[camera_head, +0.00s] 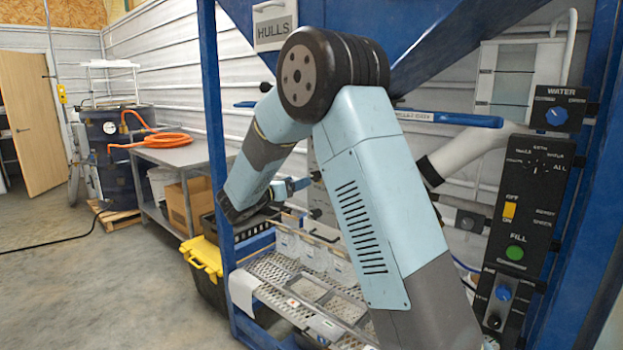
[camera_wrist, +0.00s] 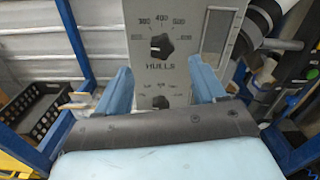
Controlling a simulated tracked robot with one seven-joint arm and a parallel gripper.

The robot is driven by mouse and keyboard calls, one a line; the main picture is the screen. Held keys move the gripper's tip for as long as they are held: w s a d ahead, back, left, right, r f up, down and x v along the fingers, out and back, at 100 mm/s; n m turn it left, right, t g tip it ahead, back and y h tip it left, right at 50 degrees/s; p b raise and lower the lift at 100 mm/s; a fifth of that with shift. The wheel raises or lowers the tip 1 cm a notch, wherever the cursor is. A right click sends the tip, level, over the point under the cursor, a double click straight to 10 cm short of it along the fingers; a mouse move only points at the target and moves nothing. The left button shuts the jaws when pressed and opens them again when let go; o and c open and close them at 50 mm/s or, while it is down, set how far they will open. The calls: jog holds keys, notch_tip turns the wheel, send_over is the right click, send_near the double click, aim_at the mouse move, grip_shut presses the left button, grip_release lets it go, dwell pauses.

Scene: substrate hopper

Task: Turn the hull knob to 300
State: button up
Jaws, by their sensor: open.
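In the wrist view, a grey control panel (camera_wrist: 209,45) stands upright ahead of my gripper (camera_wrist: 160,75). The dark hull knob (camera_wrist: 161,46) is on it, with "HULLS" printed below and a numbered scale, including 400 at the top, around it. Its pointer's exact setting is too small to read surely. My gripper is open, one blue finger on each side of the panel's lower part. In the picture the hull knob sits above and between the fingertips, with nothing between them gripped. In the head view my arm hides most of the panel; my gripper (camera_head: 290,188) shows partly.
A second dark knob (camera_wrist: 161,102) sits lower on the panel, partly hidden by my gripper. A black crate (camera_wrist: 35,112) is at left. In the head view, blue frame posts (camera_head: 212,120) and a black control box (camera_head: 520,200) flank my arm.

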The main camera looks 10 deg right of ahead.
aim_at(313, 176)
jog(key=x, duration=0.7)
jog(key=shift+w+d, duration=0.2)
jog(key=shift+c, duration=0.2)
jog(key=c, duration=0.9)
jog(key=shift+d, duration=0.2)
jog(key=shift+c, duration=0.6)
jog(key=shift+a, duration=0.2)
